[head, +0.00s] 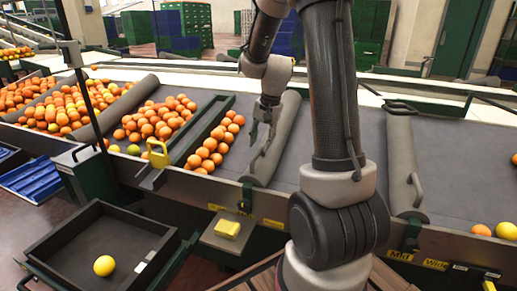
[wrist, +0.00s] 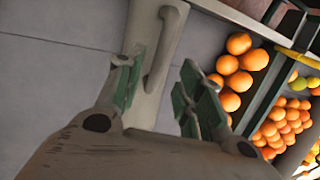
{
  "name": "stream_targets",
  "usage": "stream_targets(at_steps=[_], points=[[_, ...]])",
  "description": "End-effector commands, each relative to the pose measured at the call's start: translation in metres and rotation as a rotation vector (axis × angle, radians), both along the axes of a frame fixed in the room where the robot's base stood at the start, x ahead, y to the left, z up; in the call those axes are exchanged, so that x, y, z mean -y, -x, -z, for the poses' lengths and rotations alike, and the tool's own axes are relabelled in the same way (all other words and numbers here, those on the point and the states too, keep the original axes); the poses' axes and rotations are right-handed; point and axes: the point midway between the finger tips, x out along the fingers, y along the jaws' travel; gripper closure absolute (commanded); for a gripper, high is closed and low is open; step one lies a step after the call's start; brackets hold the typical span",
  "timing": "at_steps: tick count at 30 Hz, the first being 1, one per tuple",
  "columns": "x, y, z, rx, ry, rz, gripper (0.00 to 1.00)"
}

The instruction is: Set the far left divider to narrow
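A grey padded divider (head: 277,138) lies across the conveyor just left of my arm, and its front end is by a dark green latch (head: 247,195) above yellow labels. My gripper (head: 263,121) is over this divider's left side. In the wrist view my gripper (wrist: 160,92) is open, with green finger pads apart. The divider's bar handle (wrist: 163,55) lies beyond and between the fingertips, and I see no grip on it. A similar divider (head: 403,160) with a handle stands to the right, near labels reading Mid and Wide (head: 435,264). The label words by the nearer divider are too small to read.
Oranges (head: 215,143) fill the lane left of the divider, beside a green-framed rail (head: 203,130). A yellow handle (head: 158,153) stands on the conveyor edge. A black tray (head: 60,247) holding one yellow fruit (head: 104,265) is at front left. The belt (head: 360,130) right of the divider is mostly clear.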

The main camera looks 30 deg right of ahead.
Motion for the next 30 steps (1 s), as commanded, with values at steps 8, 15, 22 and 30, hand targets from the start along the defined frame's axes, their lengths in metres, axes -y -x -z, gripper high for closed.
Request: stream_targets(at_steps=[8,15,22,30], points=[[-0.004,-0.004,0.032,-0.002,-0.001,0.000,0.63],[-0.004,-0.005,0.034,-0.001,0.001,-0.001,0.63],[-0.004,-0.005,0.034,-0.001,0.001,-0.001,0.96],[-0.003,-0.003,0.034,-0.001,0.001,0.000,1.00]])
